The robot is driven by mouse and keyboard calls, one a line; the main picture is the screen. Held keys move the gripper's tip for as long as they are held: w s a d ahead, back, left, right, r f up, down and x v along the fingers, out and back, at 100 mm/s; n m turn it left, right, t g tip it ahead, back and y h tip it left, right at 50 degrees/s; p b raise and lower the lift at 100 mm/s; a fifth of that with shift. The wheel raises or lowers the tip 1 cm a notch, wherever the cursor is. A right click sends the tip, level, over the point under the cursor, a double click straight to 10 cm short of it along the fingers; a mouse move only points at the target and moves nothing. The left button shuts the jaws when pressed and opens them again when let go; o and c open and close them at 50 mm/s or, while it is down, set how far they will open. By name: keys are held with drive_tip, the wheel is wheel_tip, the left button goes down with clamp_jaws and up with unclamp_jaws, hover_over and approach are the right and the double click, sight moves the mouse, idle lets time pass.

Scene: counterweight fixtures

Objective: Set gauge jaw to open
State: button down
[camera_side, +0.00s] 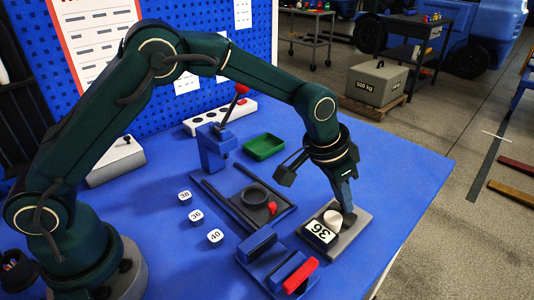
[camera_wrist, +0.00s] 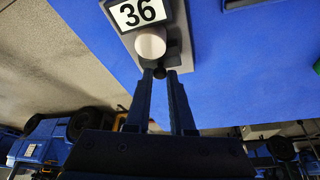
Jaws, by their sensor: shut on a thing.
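A grey plate fixture (camera_side: 359,227) near the table's right edge carries a white round part (camera_side: 333,217) and a card marked 36 (camera_side: 320,232). I take this fixture to be the gauge, but cannot be sure. In the wrist view the white part (camera_wrist: 150,42) stands between the card (camera_wrist: 138,13) and my fingertips. My gripper (camera_side: 347,206) reaches down to the fixture's far side. In the wrist view its fingers (camera_wrist: 160,74) are shut on a small dark knob (camera_wrist: 160,72) beside the white part. Whether the jaw is open or closed cannot be told.
A blue block fixture with a red bar (camera_side: 300,277) stands close by at the front. A dark tray with a ring (camera_side: 254,196), a blue lever press (camera_side: 215,148) and a green bin (camera_side: 263,146) lie behind. Number tiles (camera_side: 196,216) sit left. The table's right side is clear.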

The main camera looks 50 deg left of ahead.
sight(335, 209)
drive_tip(key=shift+w, duration=0.95)
drive_tip(key=c, duration=0.8)
unclamp_jaws()
drive_tip(key=shift+s+r, duration=0.1)
drive_tip(key=shift+v, duration=2.5)
drive_tip(key=shift+a, duration=0.1)
